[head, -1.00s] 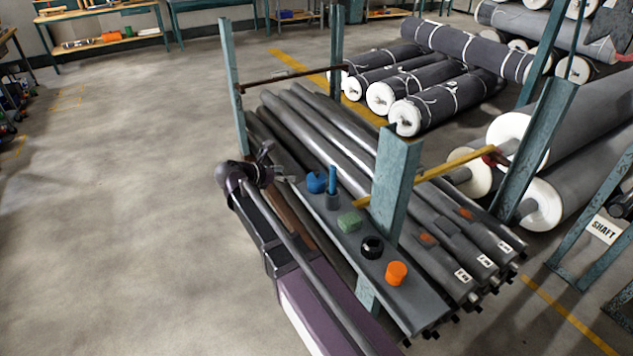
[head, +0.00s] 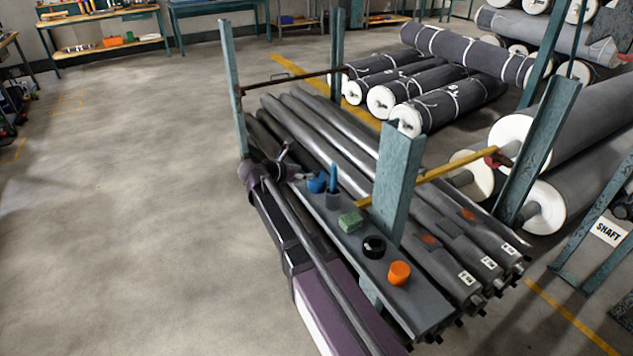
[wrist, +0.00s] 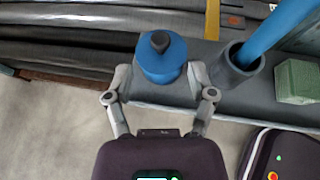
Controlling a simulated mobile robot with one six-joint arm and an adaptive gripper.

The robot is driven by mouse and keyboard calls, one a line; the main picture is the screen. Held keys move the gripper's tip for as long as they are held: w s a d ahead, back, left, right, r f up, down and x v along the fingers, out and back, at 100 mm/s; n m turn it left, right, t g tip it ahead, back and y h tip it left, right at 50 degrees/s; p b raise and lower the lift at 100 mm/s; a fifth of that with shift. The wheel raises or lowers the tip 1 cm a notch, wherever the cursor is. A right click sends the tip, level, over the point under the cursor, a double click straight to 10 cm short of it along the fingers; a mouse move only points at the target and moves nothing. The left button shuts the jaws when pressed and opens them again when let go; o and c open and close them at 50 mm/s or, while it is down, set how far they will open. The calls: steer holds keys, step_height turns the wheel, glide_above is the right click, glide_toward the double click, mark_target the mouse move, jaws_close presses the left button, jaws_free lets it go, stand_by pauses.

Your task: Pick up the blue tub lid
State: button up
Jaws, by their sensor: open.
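The blue tub lid (head: 316,184) is near the far end of a narrow grey shelf (head: 338,208). In the wrist view the blue round piece (wrist: 160,68) has a dark knob on top; I cannot tell where lid and tub meet. My gripper (wrist: 160,80) is open, with one finger on each side of the blue piece. I cannot tell whether either finger touches it. In the head view my gripper (head: 301,177) is at the left side of the blue piece, which it partly overlaps.
Right beside the blue piece stands a grey cup (wrist: 233,72) with a blue stick (wrist: 275,28). A green block (head: 350,220), a black round item (head: 374,247) and an orange tub (head: 399,273) sit nearer along the shelf. A teal post (head: 397,180) rises behind them.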

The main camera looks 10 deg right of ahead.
mark_target(315, 171)
steer(key=shift+w+d+f, duration=0.25)
steer(key=shift+d, duration=0.2)
steer(key=shift+d, duration=0.1)
steer(key=shift+b+x, duration=1.15)
steer(key=shift+x, duration=1.4)
steer(key=shift+r, duration=0.1)
jaws_close()
